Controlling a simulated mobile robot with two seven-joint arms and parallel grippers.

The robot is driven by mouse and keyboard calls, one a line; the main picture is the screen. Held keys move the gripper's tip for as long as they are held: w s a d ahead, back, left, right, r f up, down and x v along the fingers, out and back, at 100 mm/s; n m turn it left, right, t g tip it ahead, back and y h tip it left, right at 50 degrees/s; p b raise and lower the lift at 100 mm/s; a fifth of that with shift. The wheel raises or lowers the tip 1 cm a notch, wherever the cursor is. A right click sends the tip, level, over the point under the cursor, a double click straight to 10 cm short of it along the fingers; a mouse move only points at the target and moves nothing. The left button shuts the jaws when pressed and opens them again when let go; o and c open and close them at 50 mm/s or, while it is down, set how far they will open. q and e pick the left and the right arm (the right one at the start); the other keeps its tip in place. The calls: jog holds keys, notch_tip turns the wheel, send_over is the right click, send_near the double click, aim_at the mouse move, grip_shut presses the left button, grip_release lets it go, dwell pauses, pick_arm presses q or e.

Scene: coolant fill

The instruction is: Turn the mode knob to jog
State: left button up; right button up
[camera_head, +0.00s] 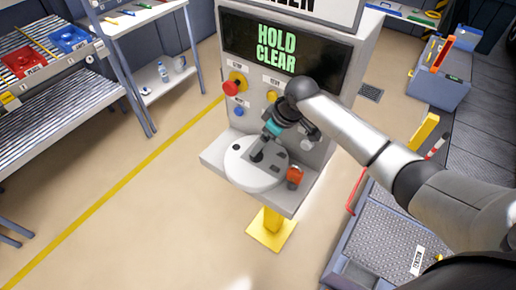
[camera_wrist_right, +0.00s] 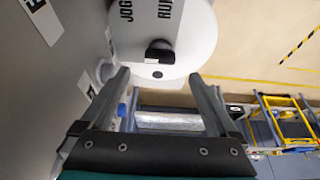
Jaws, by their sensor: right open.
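The mode knob is a black knob (camera_head: 257,156) on a round white dial (camera_head: 247,178) on the shelf of the control stand. In the right wrist view, the black knob (camera_wrist_right: 159,52) sits on the white dial (camera_wrist_right: 200,42), with JOG and RUN printed near it. My right gripper (camera_head: 265,143) comes in from the right over the dial, close to the knob. In the right wrist view, its two fingers (camera_wrist_right: 162,80) are apart, and the knob shows beyond the gap between them. My left gripper is not in view.
The stand's screen (camera_head: 285,50) reads HOLD CLEAR. Below it are a red button (camera_head: 231,88) and a blue button (camera_head: 239,112). A small orange object (camera_head: 294,174) sits right of the dial. A shelf rack (camera_head: 50,90) stands left; the floor between is clear.

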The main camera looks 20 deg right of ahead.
jog(key=shift+b+x, duration=0.4)
jog(key=shift+x, duration=2.75)
jog(key=shift+c, duration=0.3)
grip_shut()
